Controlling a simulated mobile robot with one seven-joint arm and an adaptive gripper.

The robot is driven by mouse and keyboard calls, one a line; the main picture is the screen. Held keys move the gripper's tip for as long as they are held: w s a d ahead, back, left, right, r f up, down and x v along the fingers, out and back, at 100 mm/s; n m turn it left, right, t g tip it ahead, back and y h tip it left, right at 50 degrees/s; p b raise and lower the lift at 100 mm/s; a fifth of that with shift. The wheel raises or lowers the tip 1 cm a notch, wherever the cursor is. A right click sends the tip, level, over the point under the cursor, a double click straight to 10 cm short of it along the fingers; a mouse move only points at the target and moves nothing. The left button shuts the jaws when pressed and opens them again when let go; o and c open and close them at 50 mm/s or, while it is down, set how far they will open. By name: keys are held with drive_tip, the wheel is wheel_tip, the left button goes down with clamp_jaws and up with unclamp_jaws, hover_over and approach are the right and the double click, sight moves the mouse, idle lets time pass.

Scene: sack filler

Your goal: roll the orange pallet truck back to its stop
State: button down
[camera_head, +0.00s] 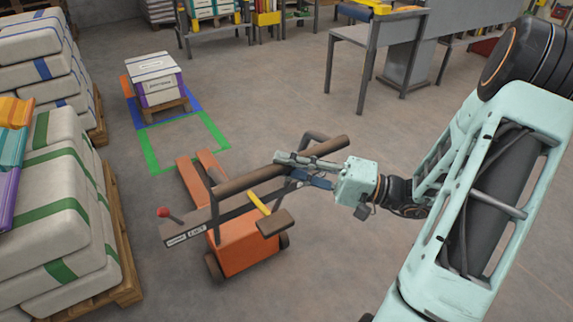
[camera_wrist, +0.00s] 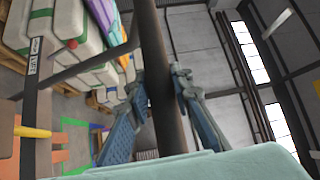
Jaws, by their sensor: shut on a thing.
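The orange pallet truck (camera_head: 245,247) stands on the floor at the picture's middle in the head view. Its forks (camera_head: 194,180) point up the picture toward a green floor outline (camera_head: 152,157). A brown handle bar (camera_head: 240,183) crosses above its body. My gripper (camera_head: 300,170) is shut on this bar near its right part. In the wrist view the bar (camera_wrist: 157,60) runs between the two blue fingers of my gripper (camera_wrist: 160,88). A red-knobbed lever (camera_head: 163,212) sticks out at the truck's left. I cannot identify the stop for certain.
Stacked white sacks (camera_head: 62,210) on pallets line the left. A grey bench (camera_head: 375,35) stands at the back right. Floor around the truck looks clear.

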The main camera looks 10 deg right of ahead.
drive_tip(key=c, duration=1.7)
unclamp_jaws()
drive_tip(key=shift+s+d, duration=0.1)
drive_tip(key=shift+s, duration=0.15)
drive_tip(key=v, duration=1.2)
drive_tip(key=shift+f, duration=0.1)
